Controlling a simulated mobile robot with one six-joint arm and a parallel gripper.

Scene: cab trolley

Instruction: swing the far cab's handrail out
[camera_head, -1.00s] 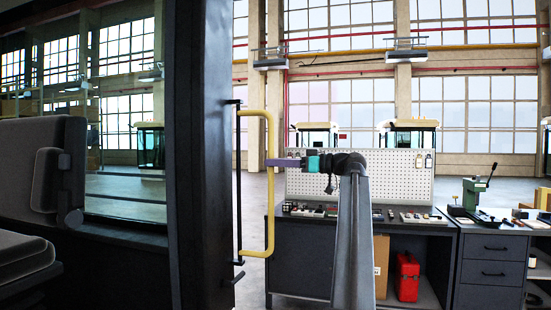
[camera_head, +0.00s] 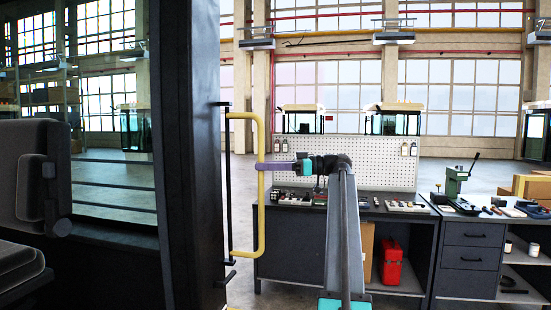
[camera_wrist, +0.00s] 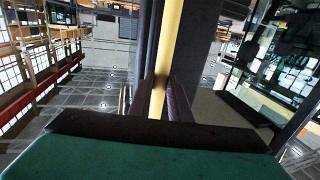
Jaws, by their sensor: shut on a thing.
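The yellow handrail (camera_head: 261,190) is an upright bar with bent ends, beside the dark cab post (camera_head: 195,150) in the head view. It stands out to the right of a thin black upright bar (camera_head: 226,190) on the post. My gripper (camera_head: 262,166) reaches in from the right, and its purple fingers are shut on the handrail at about the upper middle of the bar. In the wrist view the handrail (camera_wrist: 170,50) runs up between the two dark fingers (camera_wrist: 161,100). The exact finger contact is partly shadowed.
The cab's window (camera_head: 110,150) and dark seat (camera_head: 30,180) are at the left. A workbench (camera_head: 390,211) with a pegboard (camera_head: 345,163), small tools and a red case (camera_head: 391,263) stands behind my arm. Open floor shows behind the benches.

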